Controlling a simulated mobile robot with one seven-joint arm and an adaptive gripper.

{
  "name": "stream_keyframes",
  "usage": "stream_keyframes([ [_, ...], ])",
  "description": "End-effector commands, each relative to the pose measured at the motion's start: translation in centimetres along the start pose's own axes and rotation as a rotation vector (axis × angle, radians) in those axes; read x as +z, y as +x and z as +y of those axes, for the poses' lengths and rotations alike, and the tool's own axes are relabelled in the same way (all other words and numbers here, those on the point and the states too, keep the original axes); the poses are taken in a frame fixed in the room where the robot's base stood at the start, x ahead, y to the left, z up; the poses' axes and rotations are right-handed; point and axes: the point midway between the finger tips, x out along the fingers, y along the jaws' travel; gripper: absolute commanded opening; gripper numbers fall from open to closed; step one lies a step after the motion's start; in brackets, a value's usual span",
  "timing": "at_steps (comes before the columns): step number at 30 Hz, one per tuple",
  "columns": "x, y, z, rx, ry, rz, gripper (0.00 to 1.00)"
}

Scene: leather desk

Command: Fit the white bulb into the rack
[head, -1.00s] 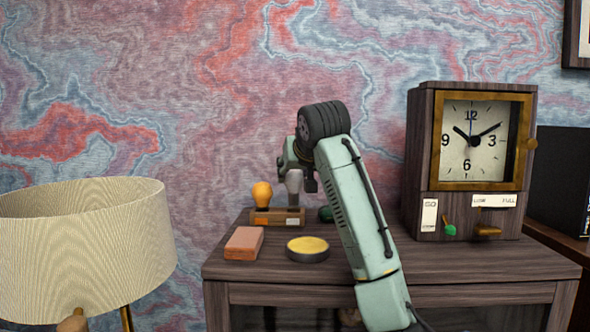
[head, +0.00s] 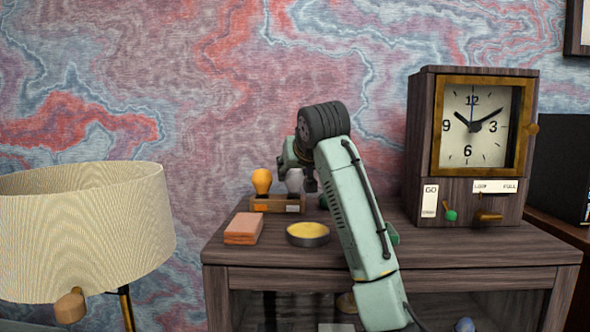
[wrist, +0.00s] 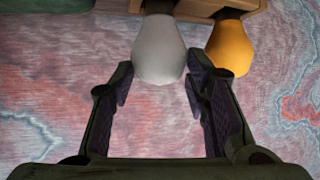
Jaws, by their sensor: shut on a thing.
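The white bulb (head: 294,180), pale grey in this light, stands upright at the right part of the wooden rack (head: 261,205). In the wrist view the white bulb (wrist: 158,50) has its wide end between my fingers and its narrow end at the rack (wrist: 192,8). Whether it is fully seated is hidden. My gripper (wrist: 158,90) is shut on the bulb; the fingers lie on both sides of it. An orange bulb (head: 261,181) stands in the rack's left part, close beside; it also shows in the wrist view (wrist: 229,47).
An orange-brown block (head: 242,229) and a round dish with a yellow top (head: 308,234) lie in front of the rack. A wooden clock cabinet (head: 418,150) stands at the right. A lampshade (head: 85,230) is at the left. The desk top (head: 450,245) is clear before the clock.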

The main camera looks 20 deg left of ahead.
Motion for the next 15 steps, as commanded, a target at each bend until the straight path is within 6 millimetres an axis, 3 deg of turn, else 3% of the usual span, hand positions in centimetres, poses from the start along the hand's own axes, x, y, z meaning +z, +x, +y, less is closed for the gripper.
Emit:
stream_keyframes([
  [5,-0.02,-0.02,0.0,0.0,0.0,0.001,0.17],
  [6,-0.02,-0.02,0.0,0.0,0.0,0.001,0.43],
  [15,-0.03,-0.02,0.0,0.0,0.0,0.001,0.63],
])
